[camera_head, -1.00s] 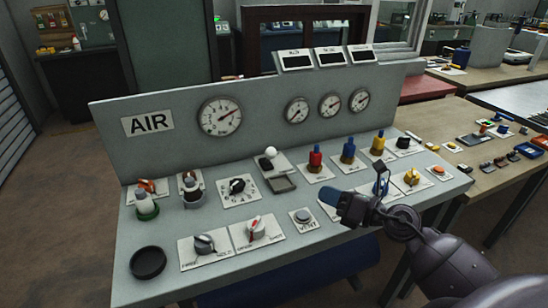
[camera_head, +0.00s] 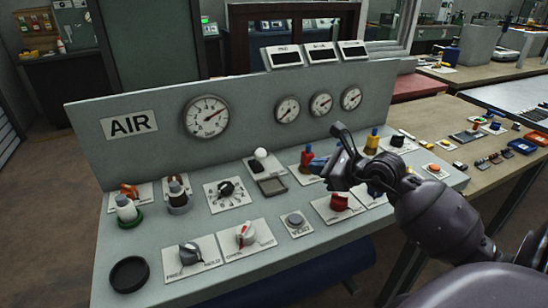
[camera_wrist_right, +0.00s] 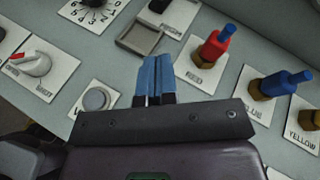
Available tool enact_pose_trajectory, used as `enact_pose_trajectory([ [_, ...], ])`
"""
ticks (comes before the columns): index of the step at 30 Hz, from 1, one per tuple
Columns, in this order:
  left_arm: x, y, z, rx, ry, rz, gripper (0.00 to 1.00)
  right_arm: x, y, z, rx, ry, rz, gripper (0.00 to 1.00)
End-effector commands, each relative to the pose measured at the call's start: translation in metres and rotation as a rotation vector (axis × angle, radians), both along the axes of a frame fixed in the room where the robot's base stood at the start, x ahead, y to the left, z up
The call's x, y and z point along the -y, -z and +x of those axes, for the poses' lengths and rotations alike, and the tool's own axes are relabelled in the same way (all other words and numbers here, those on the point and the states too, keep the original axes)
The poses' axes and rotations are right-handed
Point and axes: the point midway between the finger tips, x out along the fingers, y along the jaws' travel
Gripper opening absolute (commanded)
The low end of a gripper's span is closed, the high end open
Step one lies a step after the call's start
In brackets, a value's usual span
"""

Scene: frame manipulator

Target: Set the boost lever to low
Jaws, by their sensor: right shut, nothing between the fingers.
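A lever with a white ball (camera_head: 260,154) stands on a plate in the middle of the sloped panel. My left gripper is not in view.
A red fitting (camera_head: 306,157) is close by the right fingers, with blue (camera_wrist_right: 280,84) and yellow (camera_head: 372,141) ones beyond. A shallow grey tray (camera_head: 271,186) lies in front of the lever. A round button (camera_head: 294,220), a red-and-white knob (camera_head: 245,236) and a dial (camera_head: 227,188) are nearby.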

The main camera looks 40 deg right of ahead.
Motion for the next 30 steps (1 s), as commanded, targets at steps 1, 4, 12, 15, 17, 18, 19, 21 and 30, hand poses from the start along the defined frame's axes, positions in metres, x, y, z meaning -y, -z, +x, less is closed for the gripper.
enact_pose_trajectory([
  [1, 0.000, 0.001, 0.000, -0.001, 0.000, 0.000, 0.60, 0.000, 0.000, 0.000, 0.000, 0.000, 0.001, 0.00],
  [4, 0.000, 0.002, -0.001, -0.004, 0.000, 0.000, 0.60, -0.001, 0.002, 0.004, 0.000, 0.000, 0.002, 0.00],
  [12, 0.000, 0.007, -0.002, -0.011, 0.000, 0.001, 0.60, -0.008, 0.015, 0.035, 0.001, 0.000, 0.004, 0.00],
  [15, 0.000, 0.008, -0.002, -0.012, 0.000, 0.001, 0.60, -0.012, 0.022, 0.051, 0.000, -0.001, 0.005, 0.00],
  [17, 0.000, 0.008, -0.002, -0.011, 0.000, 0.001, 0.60, -0.014, 0.026, 0.061, 0.000, 0.000, 0.004, 0.00],
  [18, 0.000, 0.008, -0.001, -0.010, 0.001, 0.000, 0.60, -0.016, 0.028, 0.067, 0.001, 0.000, 0.004, 0.00],
  [19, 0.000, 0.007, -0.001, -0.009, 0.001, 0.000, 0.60, -0.017, 0.030, 0.072, 0.000, -0.001, 0.004, 0.00],
  [21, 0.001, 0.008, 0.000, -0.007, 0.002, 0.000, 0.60, -0.019, 0.035, 0.083, -0.001, -0.001, 0.005, 0.00],
  [30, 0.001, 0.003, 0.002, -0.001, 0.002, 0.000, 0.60, -0.033, 0.026, 0.116, 0.002, -0.001, 0.003, 0.00],
])
